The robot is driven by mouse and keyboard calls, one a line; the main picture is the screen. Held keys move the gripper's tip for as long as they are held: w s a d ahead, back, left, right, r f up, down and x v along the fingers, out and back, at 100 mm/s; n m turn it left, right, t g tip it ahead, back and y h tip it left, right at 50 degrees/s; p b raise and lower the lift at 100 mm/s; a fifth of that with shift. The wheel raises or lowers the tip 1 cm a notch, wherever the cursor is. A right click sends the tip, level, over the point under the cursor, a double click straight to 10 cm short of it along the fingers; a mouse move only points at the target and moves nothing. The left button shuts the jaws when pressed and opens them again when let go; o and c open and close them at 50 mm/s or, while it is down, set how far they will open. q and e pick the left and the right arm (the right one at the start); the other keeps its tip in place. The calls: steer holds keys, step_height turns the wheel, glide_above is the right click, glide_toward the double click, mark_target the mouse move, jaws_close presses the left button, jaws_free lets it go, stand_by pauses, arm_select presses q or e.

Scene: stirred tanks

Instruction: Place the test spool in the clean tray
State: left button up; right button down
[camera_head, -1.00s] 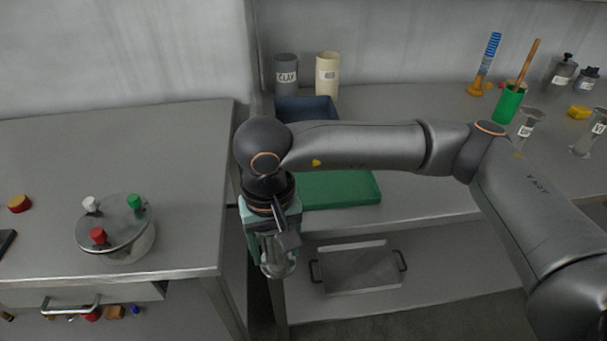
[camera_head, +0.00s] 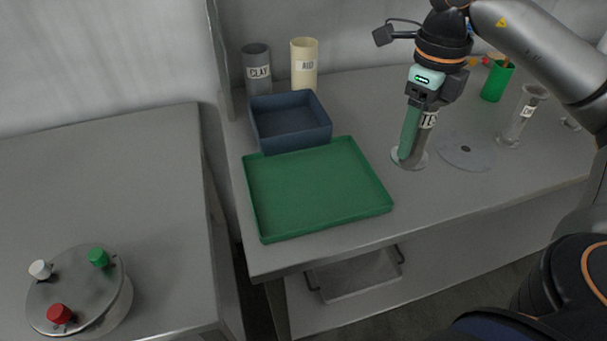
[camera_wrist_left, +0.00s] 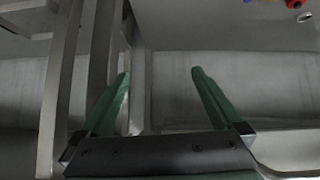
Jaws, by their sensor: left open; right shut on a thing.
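The test spool (camera_head: 429,120), a grey cylinder with a partly hidden "TES" label and a pale round flange at its lower end, is upright in my right gripper (camera_head: 411,150). That gripper points down and is shut on it, to the right of the green tray. I cannot tell whether the flange touches the bench. The shallow green tray (camera_head: 318,190) lies empty at the bench's front left; no label shows on it. My left gripper (camera_wrist_left: 161,75) is open and empty in the left wrist view, and is not visible in the head view.
A clear disc (camera_head: 466,152) and a labelled glass piece (camera_head: 522,112) are right of the spool. A lidded tank (camera_head: 80,290) stands on the left table.

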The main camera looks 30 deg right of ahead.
steer(key=shift+s+d+r+m, duration=0.1)
steer(key=shift+d+r+m, duration=0.1)
steer(key=shift+d+m, duration=0.3)
steer(key=shift+s+d+r+m, duration=0.15)
steer(key=shift+d+m, duration=0.1)
steer(key=shift+m, duration=0.35)
steer(key=shift+w+a+f, duration=0.1)
steer(key=shift+w+a, duration=0.1)
steer(key=w+a+f, duration=0.5)
steer(key=a+f, duration=0.1)
steer(key=w+a+f, duration=0.3)
steer(key=a, duration=0.1)
steer(key=shift+w+f, duration=0.25)
steer(key=shift+w, duration=0.1)
arm_select(q)
steer(key=shift+w+f+b, duration=0.3)
steer(key=shift+w+f, duration=0.05)
steer(key=shift+f, duration=0.05)
arm_select(e)
steer(key=shift+f, duration=1.55)
steer(key=shift+f, duration=0.1)
